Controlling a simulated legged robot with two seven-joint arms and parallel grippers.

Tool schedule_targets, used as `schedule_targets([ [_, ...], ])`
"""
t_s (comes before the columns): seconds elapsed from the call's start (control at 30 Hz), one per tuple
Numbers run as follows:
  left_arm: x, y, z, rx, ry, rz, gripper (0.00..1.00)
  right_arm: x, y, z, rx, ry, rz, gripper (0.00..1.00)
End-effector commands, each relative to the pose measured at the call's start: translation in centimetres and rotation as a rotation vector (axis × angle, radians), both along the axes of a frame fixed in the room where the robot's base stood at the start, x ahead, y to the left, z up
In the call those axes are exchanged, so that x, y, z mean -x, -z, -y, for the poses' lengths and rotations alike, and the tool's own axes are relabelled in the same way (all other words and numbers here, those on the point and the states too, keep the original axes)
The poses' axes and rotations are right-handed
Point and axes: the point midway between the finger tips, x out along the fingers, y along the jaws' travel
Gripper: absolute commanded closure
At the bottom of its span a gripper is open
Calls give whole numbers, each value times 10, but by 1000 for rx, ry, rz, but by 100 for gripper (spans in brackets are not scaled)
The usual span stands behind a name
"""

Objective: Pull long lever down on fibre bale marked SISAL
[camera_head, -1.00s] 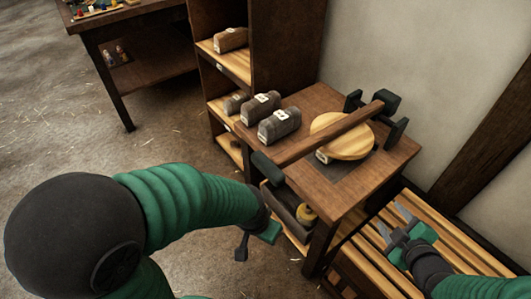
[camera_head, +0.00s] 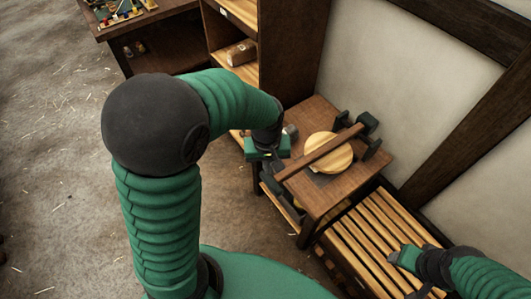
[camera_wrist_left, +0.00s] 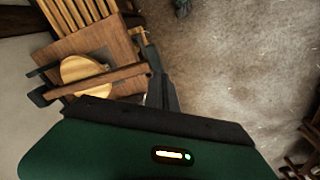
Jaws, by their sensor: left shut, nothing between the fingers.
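The long lever (camera_head: 320,152) is a wooden beam running from a dark pivot stand at the table's back right toward the front left, over a round wooden disc (camera_head: 337,163). It looks close to level. The lever (camera_wrist_left: 110,78) and disc (camera_wrist_left: 80,70) also show in the left wrist view. My left gripper (camera_head: 268,170) is shut and empty, at the lever's free front-left end; I cannot tell whether it touches. Its dark fingers (camera_wrist_left: 160,78) overlap that end in the wrist view. The SISAL marking is not readable. My right gripper (camera_head: 408,265) is over the slatted bench, its jaw state unclear.
The lever stands on a small wooden table (camera_head: 318,198). A slatted bench (camera_head: 375,235) adjoins it at the right. A tall shelf (camera_head: 285,50) with a brown bale (camera_head: 241,53) stands behind. Open floor lies left.

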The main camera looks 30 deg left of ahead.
Motion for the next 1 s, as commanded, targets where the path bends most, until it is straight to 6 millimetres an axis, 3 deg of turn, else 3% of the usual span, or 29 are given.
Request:
schedule_targets([
  [0.03,-12,-8,-8,5,-129,-36,100,0,-10,0,0,-1,-1,47],
  [0.2,-37,-6,-27,1,-473,-108,100,0,-7,0,0,-2,0,47],
  [0.37,-40,1,-30,-2,-550,-123,100,1,-6,0,0,-2,1,47],
  [0.8,-35,90,-32,-3,-545,-125,100,0,2,0,0,-2,0,47],
  [1.0,-33,122,-33,-2,-544,-123,100,0,4,0,0,-2,0,47],
])
